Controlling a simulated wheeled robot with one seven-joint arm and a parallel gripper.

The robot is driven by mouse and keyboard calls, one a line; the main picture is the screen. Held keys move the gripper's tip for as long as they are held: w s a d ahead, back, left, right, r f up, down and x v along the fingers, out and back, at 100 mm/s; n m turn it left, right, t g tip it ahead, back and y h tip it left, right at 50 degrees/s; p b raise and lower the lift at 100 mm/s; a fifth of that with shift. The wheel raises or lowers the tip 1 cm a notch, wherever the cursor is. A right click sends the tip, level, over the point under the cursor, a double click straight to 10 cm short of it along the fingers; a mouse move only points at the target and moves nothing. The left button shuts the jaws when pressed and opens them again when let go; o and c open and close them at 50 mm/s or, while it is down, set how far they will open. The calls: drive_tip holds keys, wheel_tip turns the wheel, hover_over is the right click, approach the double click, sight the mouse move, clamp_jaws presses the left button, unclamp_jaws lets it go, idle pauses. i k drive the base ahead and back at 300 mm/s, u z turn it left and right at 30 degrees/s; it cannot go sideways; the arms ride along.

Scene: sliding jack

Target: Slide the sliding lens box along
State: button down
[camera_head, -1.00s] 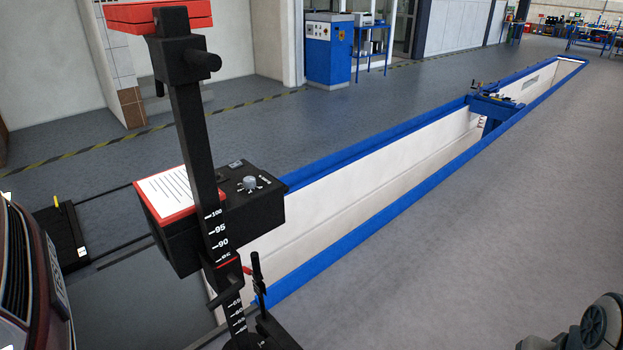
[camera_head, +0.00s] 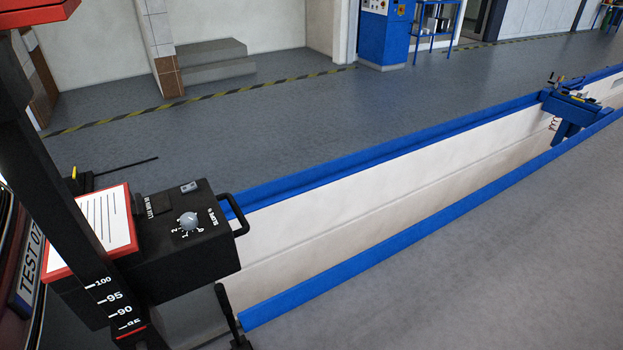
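The sliding lens box (camera_head: 190,240) is a black box on a dark upright post (camera_head: 60,190) marked with a white number scale. It sits near the marks 95 to 100 at the lower left. Its top has a grey dial (camera_head: 189,221), a white sheet in a red frame (camera_head: 100,228) and a black handle (camera_head: 238,216) on its right side. My gripper is not in view.
A blue-edged pit (camera_head: 400,185) runs from the box to the upper right, with a blue jack (camera_head: 575,105) across it. A car (camera_head: 25,265) with a number plate stands at the left edge. Grey floor (camera_head: 480,270) is clear at the lower right.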

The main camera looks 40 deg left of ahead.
sight(171, 262)
drive_tip(key=i, duration=1.45)
drive_tip(key=u, duration=3.55)
drive_tip(key=k, duration=0.55)
drive_tip(key=z, duration=0.8)
drive_tip(key=i, duration=1.05)
drive_tip(key=u, duration=0.35)
